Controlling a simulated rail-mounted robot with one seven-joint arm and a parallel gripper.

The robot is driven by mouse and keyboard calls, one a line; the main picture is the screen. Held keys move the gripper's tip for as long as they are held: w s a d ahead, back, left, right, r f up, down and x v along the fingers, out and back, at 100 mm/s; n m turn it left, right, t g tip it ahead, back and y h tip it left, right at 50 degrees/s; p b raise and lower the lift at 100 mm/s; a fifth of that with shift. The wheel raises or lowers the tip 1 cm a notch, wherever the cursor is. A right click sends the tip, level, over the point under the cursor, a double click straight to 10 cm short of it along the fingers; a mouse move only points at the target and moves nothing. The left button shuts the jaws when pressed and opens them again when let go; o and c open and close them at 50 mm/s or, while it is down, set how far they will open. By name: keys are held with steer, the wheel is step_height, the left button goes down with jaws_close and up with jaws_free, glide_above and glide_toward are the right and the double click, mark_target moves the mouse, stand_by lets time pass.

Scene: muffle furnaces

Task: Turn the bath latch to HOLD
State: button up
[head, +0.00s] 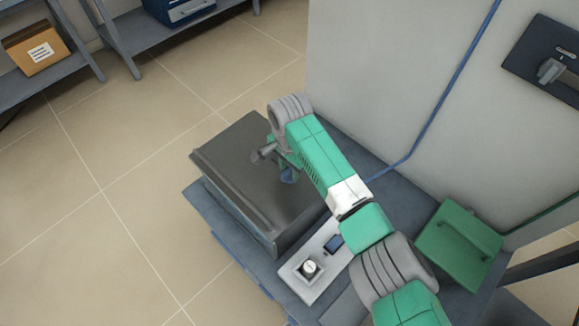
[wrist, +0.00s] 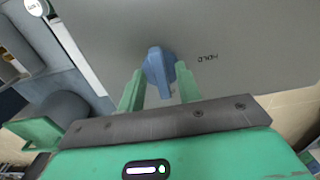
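The blue bath latch (wrist: 160,66) is a knob with a raised grip on a grey face. The grip runs roughly up and down in the wrist view. The word HOLD (wrist: 208,57) is printed upside down to its right, and the grip does not point at it. My gripper (wrist: 158,71) has its two green fingers spread on either side of the latch; firm contact cannot be made out. In the head view the dark grey bath (head: 240,165) stands on a bench, with the blue latch (head: 289,175) partly hidden by my arm.
A pale panel with a round dial (head: 309,267) lies beside the bath. A green block with a handle (head: 460,245) stands to the right on the bench (head: 405,185). A grey wall with a blue pipe (head: 435,115) rises behind. The tiled floor at left is clear.

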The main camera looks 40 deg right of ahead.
jaws_close()
steer(key=shift+r+p, duration=0.15)
steer(key=shift+p, duration=0.15)
